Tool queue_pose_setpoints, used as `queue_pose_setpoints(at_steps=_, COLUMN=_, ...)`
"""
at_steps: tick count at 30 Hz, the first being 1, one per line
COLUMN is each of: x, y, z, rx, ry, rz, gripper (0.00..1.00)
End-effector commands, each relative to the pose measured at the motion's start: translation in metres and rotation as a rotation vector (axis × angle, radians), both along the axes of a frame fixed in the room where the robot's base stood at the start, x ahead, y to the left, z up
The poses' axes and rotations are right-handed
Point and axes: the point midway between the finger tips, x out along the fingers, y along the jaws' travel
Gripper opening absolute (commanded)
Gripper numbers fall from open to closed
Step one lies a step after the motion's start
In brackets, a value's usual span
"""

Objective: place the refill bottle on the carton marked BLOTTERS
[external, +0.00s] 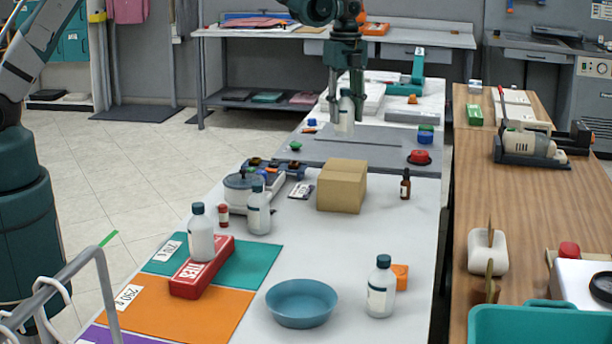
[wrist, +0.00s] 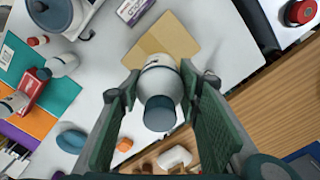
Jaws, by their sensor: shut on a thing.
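My gripper (external: 346,98) is shut on a white bottle (external: 344,116) with a dark teal cap, holding it upright in the air beyond the brown carton (external: 340,190). In the wrist view the bottle (wrist: 158,82) sits between the two green finger pads (wrist: 165,105), with the carton (wrist: 172,38) partly behind it. No lettering shows on the carton's visible sides. Similar white bottles stand on the red box marked TIES (external: 190,282), beside the pot (external: 242,187), and at the front right (external: 381,288). I cannot read the word BLOTTERS anywhere.
A small dark dropper bottle (external: 405,184) stands right of the carton. A blue bowl (external: 301,304) and an orange object (external: 400,276) are near the front. A grey mat (external: 330,150) with a red round object (external: 419,157) lies beyond the carton. White tabletop around the carton is fairly clear.

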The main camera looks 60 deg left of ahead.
Motion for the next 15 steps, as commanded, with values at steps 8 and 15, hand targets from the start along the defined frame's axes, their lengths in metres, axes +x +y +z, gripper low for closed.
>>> queue_pose_setpoints(at_steps=8, x=0.000, y=-0.001, z=-0.001, rx=0.000, ry=0.000, rz=0.000, gripper=0.18)
queue_pose_setpoints(at_steps=15, x=0.000, y=-0.001, z=-0.019, rx=0.000, ry=0.000, rz=0.000, gripper=0.18)
